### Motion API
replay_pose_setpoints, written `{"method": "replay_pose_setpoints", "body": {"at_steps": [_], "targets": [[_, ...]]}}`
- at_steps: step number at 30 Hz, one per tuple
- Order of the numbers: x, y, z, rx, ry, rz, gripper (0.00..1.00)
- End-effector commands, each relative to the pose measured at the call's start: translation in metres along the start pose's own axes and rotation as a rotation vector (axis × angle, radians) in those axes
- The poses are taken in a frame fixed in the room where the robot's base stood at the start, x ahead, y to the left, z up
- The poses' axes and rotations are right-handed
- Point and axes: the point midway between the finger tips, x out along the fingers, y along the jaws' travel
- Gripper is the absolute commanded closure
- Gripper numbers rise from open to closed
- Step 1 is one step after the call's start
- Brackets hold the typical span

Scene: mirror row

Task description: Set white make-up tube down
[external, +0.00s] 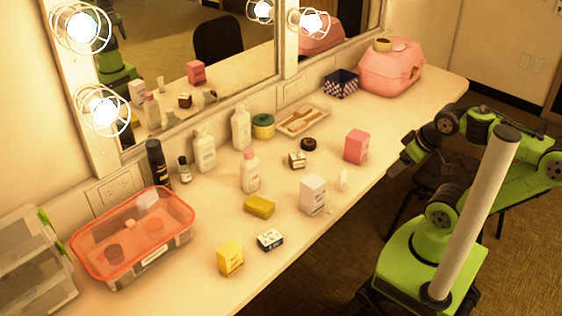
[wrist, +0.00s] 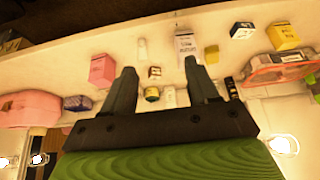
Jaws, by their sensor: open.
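The white make-up tube (external: 343,179) stands upright near the front edge of the counter, between a white box (external: 313,195) and a pink box (external: 356,146). It also shows in the wrist view (wrist: 142,50), small and pale, beyond and between my fingertips. My gripper (external: 404,160) is open and empty, off the counter's front edge to the right of the tube. In the wrist view both dark fingers (wrist: 160,68) are spread apart with nothing held between them.
A small dark-labelled jar (external: 297,160) and white bottles (external: 250,172) stand behind. A yellow sponge (external: 259,206) and small boxes lie left. A pink case (external: 391,68) sits at the far end, and an orange-lidded container (external: 135,240) at the near left. The counter's front right stretch is clear.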

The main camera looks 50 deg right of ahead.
Motion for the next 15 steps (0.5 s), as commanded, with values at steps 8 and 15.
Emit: {"method": "replay_pose_setpoints", "body": {"at_steps": [8,15], "targets": [[0.009,0.001,-0.013,0.087,-0.06,0.01,0.41],[0.076,0.028,-0.062,0.597,-0.334,-0.024,0.41]]}}
